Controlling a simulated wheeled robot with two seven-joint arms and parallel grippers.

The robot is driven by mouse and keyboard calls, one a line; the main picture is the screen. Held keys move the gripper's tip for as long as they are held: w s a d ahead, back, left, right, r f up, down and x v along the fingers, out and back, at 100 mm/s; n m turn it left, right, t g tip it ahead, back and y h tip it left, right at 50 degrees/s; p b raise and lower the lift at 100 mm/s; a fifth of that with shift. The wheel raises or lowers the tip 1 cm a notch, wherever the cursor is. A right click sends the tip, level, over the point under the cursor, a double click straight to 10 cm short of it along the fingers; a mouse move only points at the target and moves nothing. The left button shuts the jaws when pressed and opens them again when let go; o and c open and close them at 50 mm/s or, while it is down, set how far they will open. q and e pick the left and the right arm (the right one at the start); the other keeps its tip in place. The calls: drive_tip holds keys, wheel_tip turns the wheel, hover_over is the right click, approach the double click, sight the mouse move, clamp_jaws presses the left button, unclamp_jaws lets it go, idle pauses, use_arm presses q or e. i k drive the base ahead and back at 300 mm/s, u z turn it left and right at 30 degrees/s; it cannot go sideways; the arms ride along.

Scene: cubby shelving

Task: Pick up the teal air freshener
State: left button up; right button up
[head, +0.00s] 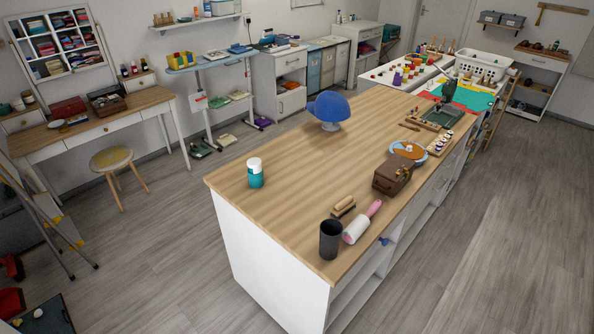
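A teal can with a white cap, the air freshener (255,174), stands upright on the wooden top of the white island counter (290,180), near its left edge. Clear counter surrounds it. Neither of my grippers is in the head view, so nothing shows of their position or state.
A dark cup (330,239), a pink-handled lint roller (362,222), a brush (343,207) and a brown box (392,175) stand to the right. A blue cap on a stand (329,108) is behind. Floor left of the counter is free, with a stool (112,160) beyond.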

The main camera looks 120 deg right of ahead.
sight(257, 181)
drive_tip(key=z, duration=2.3)
drive_tip(key=i, duration=2.9)
drive_tip(key=z, duration=1.75)
